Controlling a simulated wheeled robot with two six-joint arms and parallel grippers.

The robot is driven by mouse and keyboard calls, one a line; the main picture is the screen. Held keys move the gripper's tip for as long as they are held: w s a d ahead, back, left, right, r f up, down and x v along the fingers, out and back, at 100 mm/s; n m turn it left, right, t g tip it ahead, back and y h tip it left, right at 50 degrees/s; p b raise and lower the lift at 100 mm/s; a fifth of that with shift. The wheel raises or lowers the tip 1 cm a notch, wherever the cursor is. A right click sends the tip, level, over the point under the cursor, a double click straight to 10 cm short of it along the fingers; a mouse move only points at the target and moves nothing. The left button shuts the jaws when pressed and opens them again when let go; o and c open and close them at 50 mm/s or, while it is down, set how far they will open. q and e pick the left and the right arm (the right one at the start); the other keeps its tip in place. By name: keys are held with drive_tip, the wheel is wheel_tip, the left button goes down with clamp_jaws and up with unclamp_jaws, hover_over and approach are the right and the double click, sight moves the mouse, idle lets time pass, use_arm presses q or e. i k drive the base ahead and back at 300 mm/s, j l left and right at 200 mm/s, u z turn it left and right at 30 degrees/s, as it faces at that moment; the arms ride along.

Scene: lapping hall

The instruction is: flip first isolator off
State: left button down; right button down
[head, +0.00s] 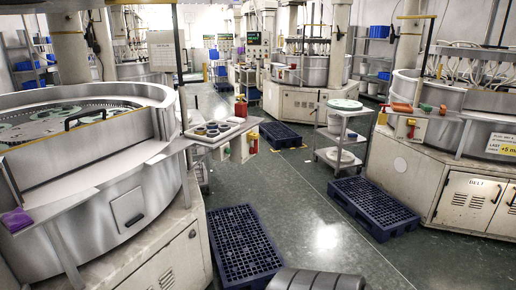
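No part that I can clearly tell as the first isolator shows. A small red and yellow fitting (252,143) sits at the end of the left machine's side shelf, and may be a switch. A similar red piece on yellow (411,127) shows on the front of the right machine. Both are too small to tell their position, on or off. Neither of my grippers is in view. A dark grey ribbed rounded shape at the bottom edge may be part of my own body.
A large round lapping machine (125,205) fills the left, another (450,180) the right. Dark blue pallets lie on the floor, one near left (241,243) and one to the right (373,207). A steel trolley (341,135) stands beyond. The green aisle floor (300,200) between the pallets is clear.

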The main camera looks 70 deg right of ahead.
sight(254, 150)
drive_tip(key=z, duration=2.25)
drive_tip(key=i+l+u, duration=0.1)
drive_tip(key=i+l, duration=1.35)
drive_tip(key=i+l+u, duration=0.15)
drive_tip(key=i+l, duration=1.35)
drive_tip(key=l, duration=0.1)
